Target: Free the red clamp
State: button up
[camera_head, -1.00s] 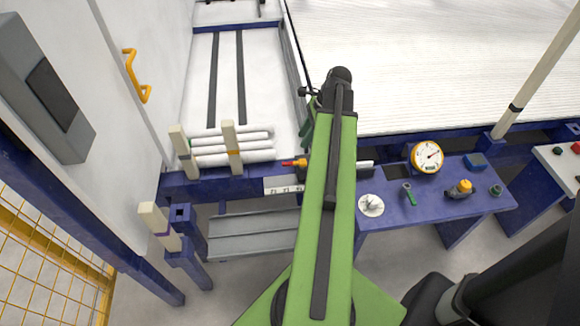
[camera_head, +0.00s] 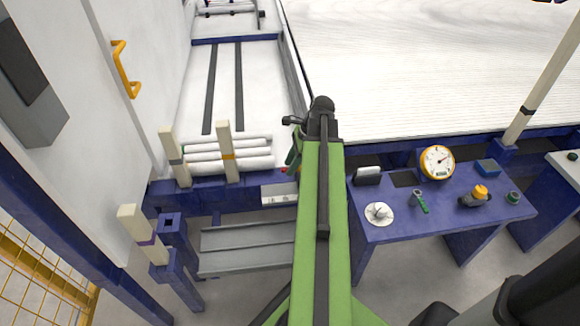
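A small red bit (camera_head: 284,170) shows at the left edge of my green arm, on the blue beam above the white label plate. It may be the red clamp, but most of it is hidden behind my arm. My arm reaches forward up the middle of the view, and its black elbow end is above the beam. A green link hangs down on the left of that end. My gripper's fingers are hidden behind the arm, so I cannot see whether they touch anything.
Several white pipes (camera_head: 228,155) lie stacked behind two cream posts on the left. A blue bench (camera_head: 410,225) at right holds a yellow gauge (camera_head: 437,162), a green-handled tool (camera_head: 419,201) and a yellow-topped part (camera_head: 478,196). A grey tray (camera_head: 246,260) sits below the beam.

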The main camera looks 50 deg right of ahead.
grip_shut()
dwell(1.1)
